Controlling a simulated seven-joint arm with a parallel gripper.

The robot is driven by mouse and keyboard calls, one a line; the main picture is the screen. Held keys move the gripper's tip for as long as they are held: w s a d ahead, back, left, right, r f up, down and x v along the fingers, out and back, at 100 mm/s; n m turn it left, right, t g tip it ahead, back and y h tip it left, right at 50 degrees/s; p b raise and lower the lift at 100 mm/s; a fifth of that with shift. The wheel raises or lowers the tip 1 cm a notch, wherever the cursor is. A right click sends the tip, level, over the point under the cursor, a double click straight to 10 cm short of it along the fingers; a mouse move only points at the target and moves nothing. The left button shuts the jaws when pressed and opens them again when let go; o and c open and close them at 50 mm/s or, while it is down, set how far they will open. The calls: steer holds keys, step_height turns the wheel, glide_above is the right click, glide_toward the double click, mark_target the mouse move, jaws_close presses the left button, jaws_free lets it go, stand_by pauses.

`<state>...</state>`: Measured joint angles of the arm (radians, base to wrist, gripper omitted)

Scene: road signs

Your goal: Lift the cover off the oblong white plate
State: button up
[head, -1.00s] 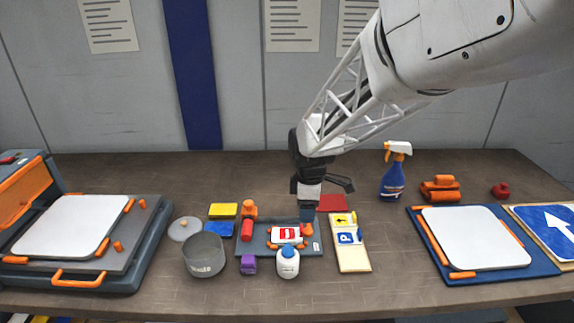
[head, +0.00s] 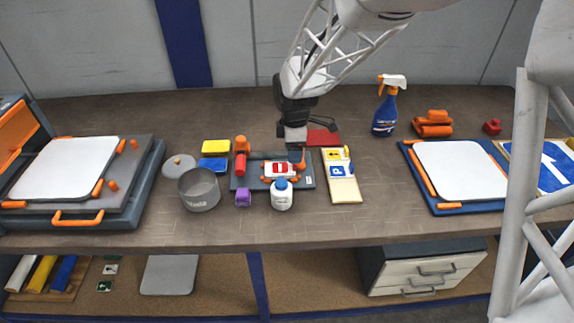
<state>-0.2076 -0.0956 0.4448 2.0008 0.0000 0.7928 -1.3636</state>
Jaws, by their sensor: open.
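A small oblong white plate (head: 281,170) with a red marking lies on the blue-grey fixture board (head: 308,181) at mid-table, beside orange clamp parts. I cannot make out a separate cover on it. Two larger white rectangular plates also show: one on the left fixture (head: 64,170), one on the blue board (head: 457,172) at right.
A sign card (head: 341,185) lies right. A spray bottle (head: 385,108) stands behind. Bare table lies between the card and blue board.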

steer(key=shift+f, duration=0.2)
steer(key=shift+a+f, duration=0.1)
steer(key=shift+f, duration=2.35)
steer(key=c, duration=1)
steer(key=shift+r, duration=5)
